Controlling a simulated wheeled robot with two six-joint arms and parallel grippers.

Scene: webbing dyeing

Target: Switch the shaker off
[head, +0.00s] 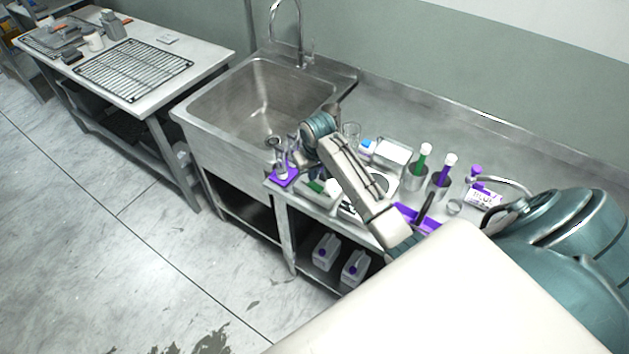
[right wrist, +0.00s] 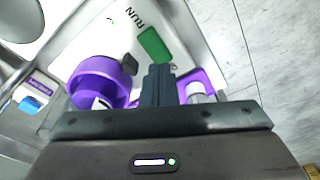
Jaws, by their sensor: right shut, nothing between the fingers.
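The shaker shows in the right wrist view as a white panel (right wrist: 112,38) marked RUN, with a green switch (right wrist: 155,46) and a small dark knob (right wrist: 129,64). In the head view, the right gripper (head: 298,160) is over the counter's front left, near a purple platform (head: 283,178) with glassware; my arm hides part of this area. My left gripper is not in view.
A steel sink (head: 262,95) is left of the work area. Jugs (head: 327,250) stand on the shelf below. The back of the counter is clear.

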